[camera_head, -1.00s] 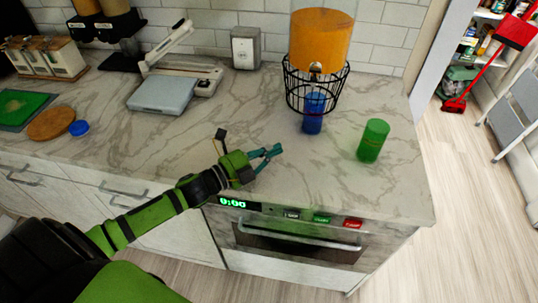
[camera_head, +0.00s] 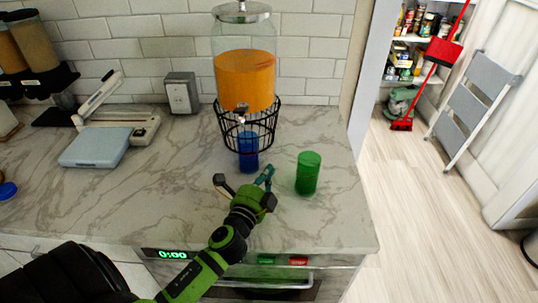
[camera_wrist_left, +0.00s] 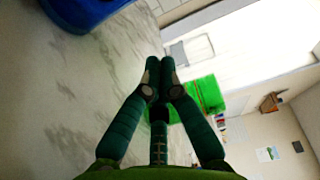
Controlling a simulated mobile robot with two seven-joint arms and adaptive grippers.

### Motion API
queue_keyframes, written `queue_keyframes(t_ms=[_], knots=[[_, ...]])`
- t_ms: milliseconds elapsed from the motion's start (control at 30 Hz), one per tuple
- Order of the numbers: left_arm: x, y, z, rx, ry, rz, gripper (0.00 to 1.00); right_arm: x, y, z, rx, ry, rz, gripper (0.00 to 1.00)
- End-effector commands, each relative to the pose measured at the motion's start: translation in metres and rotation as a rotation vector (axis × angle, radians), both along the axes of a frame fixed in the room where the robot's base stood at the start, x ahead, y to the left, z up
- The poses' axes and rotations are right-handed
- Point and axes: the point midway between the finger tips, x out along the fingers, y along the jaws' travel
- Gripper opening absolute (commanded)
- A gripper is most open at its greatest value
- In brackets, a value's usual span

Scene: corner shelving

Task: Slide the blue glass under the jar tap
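The jar's tap (camera_head: 242,108) is at the base of the orange juice, above the glass. My left gripper (camera_head: 267,175) is just in front of the blue glass and to the left of the green glass (camera_head: 308,173). In the left wrist view its fingertips (camera_wrist_left: 160,63) are together with nothing between them. The blue glass (camera_wrist_left: 80,12) shows at that view's top left, the green glass (camera_wrist_left: 208,93) behind the fingers. My right gripper is not in view.
A scale (camera_head: 95,147) stands on the counter at the left, and a metal box (camera_head: 181,93) is by the tiled wall. The counter's right edge lies just past the green glass. The marble left of my gripper is clear.

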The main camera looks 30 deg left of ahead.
Motion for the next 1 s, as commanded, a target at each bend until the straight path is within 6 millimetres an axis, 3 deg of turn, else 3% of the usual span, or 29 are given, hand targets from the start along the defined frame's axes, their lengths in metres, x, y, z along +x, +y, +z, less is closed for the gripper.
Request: queue_keyframes(t_ms=[100,333,600,1000], knots=[[0.027,0.005,0.004,-0.001,-0.002,0.0,0.0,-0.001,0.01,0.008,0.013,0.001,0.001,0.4],[0.068,0.013,0.003,-0.001,-0.001,-0.002,0.0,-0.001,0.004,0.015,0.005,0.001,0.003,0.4],[0.047,0.042,0.001,0.0,0.002,-0.003,0.0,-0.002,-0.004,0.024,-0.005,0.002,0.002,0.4],[0.044,0.047,0.0,0.0,0.0,-0.004,0.0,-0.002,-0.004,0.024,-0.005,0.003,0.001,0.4]])
